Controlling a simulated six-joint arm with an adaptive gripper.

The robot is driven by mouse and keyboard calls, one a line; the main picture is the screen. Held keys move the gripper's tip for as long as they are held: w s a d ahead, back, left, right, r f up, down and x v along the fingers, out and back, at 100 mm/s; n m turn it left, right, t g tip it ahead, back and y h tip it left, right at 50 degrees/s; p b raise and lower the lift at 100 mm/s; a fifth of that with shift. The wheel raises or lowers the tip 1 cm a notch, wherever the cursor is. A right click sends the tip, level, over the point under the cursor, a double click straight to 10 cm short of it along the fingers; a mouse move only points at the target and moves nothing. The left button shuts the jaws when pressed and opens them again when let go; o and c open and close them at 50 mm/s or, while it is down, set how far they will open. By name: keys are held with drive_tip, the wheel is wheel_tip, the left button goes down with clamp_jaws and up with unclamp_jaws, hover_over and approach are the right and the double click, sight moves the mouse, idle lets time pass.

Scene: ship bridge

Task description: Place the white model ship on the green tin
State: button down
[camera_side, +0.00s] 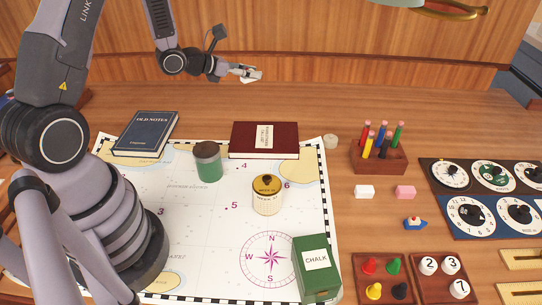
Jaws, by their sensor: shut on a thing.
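My gripper (248,73) is up at the back, above the far part of the table, and is shut on a small white thing (249,79). It looks like the white model ship, but it is small and partly hidden by the fingers. A round green tin (209,170) with a grey-brown lid stands upright on the chart, below and to the left of my gripper. Its lid is bare. A green box labelled CHALK (316,268) stands at the chart's front right corner.
A pencil block (379,157), white block (364,191), pink block (405,192) and small blue boat (415,223) are to the right.

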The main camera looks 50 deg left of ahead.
drive_tip(key=shift+n+y, duration=0.7)
drive_tip(key=shift+y, duration=0.1)
drive_tip(key=s+a+f, duration=0.2)
drive_tip(key=f, duration=0.4)
drive_tip(key=s+a+f, duration=0.3)
drive_tip(key=f, duration=0.3)
drive_tip(key=s+a+f, duration=0.2)
drive_tip(key=a+f, duration=0.1)
drive_tip(key=f, duration=0.3)
drive_tip(key=shift+s+a+f, duration=0.15)
drive_tip(key=shift+s+f, duration=0.15)
drive_tip(key=shift+s, duration=0.1)
drive_tip(key=shift+f, duration=2.2)
drive_tip(key=shift+f, duration=0.15)
drive_tip(key=c, duration=0.9)
unclamp_jaws()
drive_tip(key=shift+o, duration=0.2)
